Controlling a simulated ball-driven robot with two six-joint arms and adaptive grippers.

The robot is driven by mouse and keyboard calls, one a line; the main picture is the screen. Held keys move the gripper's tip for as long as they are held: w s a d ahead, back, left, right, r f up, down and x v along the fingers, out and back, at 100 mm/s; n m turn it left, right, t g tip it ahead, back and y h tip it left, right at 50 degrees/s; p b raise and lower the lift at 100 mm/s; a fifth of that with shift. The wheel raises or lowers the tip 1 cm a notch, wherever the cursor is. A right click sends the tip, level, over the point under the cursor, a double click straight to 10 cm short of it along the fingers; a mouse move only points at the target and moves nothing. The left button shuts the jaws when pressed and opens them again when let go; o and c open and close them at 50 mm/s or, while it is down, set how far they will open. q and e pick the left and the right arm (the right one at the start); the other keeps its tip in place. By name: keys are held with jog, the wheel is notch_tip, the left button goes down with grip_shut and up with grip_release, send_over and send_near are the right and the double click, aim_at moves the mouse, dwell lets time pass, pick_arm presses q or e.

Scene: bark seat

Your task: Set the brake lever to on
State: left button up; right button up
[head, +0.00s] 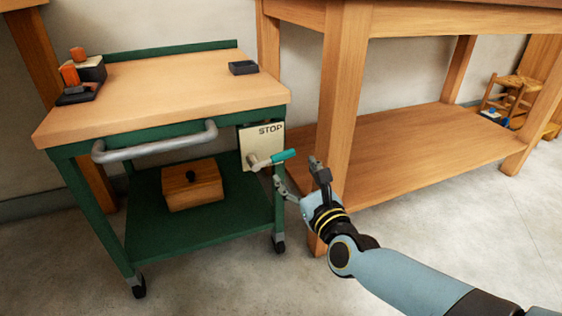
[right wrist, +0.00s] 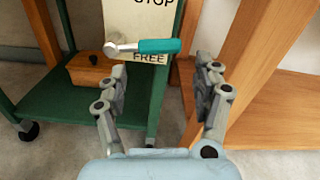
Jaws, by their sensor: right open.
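The brake lever (head: 274,159) has a grey hub and a teal handle, on a cream plate (head: 258,140) at the right side of a green cart. The handle points right and tilts slightly up in the head view. In the right wrist view the lever (right wrist: 158,46) lies nearly level, between the words STOP above and FREE below. My right gripper (head: 298,172) is open and empty, just right of and below the handle in the head view. In the right wrist view its fingers (right wrist: 160,75) stand apart, with the handle beyond them. My left gripper is not in view.
The cart's wooden top (head: 180,80) holds dark blocks with orange parts and a small black tray (head: 243,67). A grey push handle (head: 155,142) crosses its front. A wooden box (head: 192,184) sits on the lower shelf. A wooden bench leg (head: 340,100) stands close behind my right gripper.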

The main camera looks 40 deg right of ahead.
aim_at(282, 156)
jog(key=b+x, duration=0.1)
jog(key=x, duration=0.8)
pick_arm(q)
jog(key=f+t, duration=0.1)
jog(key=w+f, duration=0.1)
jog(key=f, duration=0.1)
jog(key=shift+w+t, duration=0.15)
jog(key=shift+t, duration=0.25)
pick_arm(e)
jog(key=shift+a, duration=0.1)
grip_shut()
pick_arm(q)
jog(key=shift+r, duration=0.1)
